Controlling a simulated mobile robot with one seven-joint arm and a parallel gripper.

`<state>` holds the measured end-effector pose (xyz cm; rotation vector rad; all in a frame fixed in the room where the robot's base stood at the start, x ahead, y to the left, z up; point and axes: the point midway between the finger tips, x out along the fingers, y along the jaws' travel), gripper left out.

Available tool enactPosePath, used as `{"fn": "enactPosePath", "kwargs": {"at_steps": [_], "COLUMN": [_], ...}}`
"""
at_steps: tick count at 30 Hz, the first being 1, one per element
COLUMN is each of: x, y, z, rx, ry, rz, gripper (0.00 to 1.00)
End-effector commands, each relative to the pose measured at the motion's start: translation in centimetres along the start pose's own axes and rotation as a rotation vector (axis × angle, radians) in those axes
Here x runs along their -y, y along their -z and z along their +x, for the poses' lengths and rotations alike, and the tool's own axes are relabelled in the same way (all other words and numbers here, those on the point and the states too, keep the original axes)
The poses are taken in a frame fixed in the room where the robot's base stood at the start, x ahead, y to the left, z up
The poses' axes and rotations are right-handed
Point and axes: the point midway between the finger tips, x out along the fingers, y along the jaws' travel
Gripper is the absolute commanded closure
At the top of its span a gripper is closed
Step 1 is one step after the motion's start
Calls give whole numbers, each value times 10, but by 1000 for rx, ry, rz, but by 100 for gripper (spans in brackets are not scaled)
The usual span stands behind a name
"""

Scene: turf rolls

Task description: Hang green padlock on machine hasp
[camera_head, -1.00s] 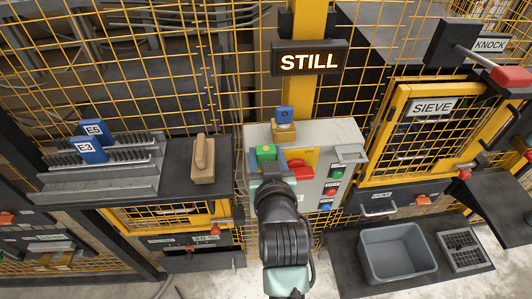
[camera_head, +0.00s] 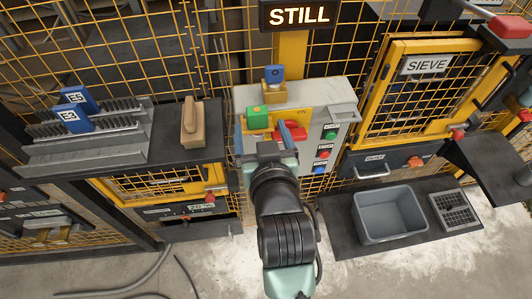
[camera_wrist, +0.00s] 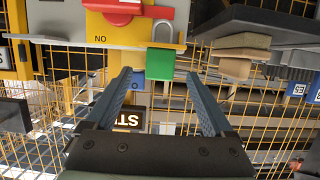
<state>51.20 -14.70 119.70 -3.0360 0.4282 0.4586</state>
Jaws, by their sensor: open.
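The green padlock (camera_head: 257,112) is at the upper left of the grey machine box (camera_head: 315,100), beside the red switch handle (camera_head: 292,131). In the wrist view, which is upside down, the green padlock body (camera_wrist: 160,63) and its grey shackle (camera_wrist: 168,28) show next to the yellow switch plate (camera_wrist: 105,30). I cannot make out a hasp or tell whether the shackle passes through one. My gripper (camera_head: 274,150) is in front of the box, just below the padlock. In the wrist view my gripper (camera_wrist: 160,88) is open and empty, its fingers apart from the padlock.
A blue padlock (camera_head: 274,72) sits on a yellow holder above the box. A wooden-coloured block (camera_head: 193,125) stands on the dark shelf at left, near the blue E3 and E5 tags (camera_head: 76,108). A grey bin (camera_head: 390,216) lies at lower right. Yellow mesh surrounds the box.

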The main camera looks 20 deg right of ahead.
Motion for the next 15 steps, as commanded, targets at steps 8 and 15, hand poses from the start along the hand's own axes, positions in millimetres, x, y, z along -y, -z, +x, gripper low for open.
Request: {"fn": "enactPosePath", "kwargs": {"at_steps": [8,15], "x": [0,0], "y": [-2,-1], "z": [-48,-70], "rx": [-1,0], "ry": [1,0], "rz": [-1,-1], "gripper": [13,13]}}
